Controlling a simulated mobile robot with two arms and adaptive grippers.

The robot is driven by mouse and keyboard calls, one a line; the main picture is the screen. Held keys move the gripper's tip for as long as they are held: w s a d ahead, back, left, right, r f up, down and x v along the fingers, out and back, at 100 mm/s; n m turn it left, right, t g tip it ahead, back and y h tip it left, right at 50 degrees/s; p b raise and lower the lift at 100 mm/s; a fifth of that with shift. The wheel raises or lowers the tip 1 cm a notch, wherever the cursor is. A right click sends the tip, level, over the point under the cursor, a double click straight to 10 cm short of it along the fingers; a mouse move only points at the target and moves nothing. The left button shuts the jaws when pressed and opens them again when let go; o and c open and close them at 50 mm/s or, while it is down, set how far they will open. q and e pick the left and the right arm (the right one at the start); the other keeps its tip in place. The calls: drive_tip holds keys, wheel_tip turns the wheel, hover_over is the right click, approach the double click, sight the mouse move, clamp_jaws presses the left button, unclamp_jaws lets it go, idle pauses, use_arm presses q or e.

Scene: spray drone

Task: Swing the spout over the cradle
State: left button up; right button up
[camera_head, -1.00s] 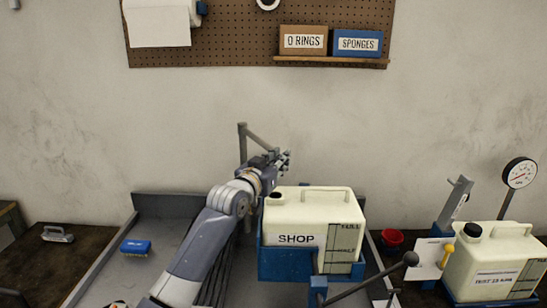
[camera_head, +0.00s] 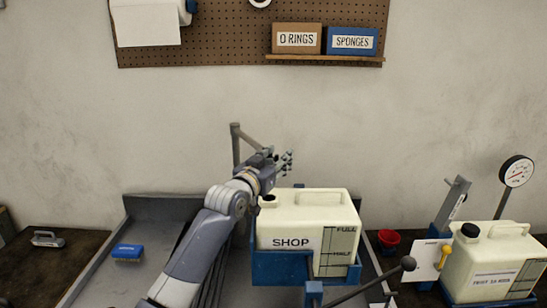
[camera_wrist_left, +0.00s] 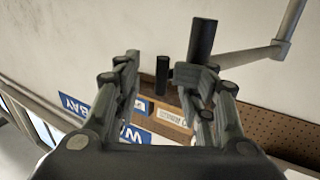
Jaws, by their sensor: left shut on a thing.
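The spout (camera_head: 250,139) is a grey pipe. Its arm reaches from an upright post behind the sink towards my left gripper (camera_head: 286,162). In the left wrist view the spout (camera_wrist_left: 250,55) ends in a dark downturned piece beside the right finger. My left gripper (camera_wrist_left: 160,85) is shut on the spout's end, though the exact contact is hard to make out. In the head view the gripper is above and behind the jug's open mouth. The blue cradle (camera_head: 283,268) holds a cream jug (camera_head: 300,207) labelled SHOP. My right gripper is not in view.
A blue sponge or brush (camera_head: 127,252) lies on the sink's left side. A red cup (camera_head: 388,238), a lever with a dark knob (camera_head: 408,263), a second jug (camera_head: 490,250) and a dial gauge (camera_head: 516,171) stand at the right.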

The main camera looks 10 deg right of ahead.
use_arm(q)
drive_tip(key=v, duration=1.2)
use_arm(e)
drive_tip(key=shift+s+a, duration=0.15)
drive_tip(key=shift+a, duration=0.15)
use_arm(q)
drive_tip(key=shift+f, duration=0.15)
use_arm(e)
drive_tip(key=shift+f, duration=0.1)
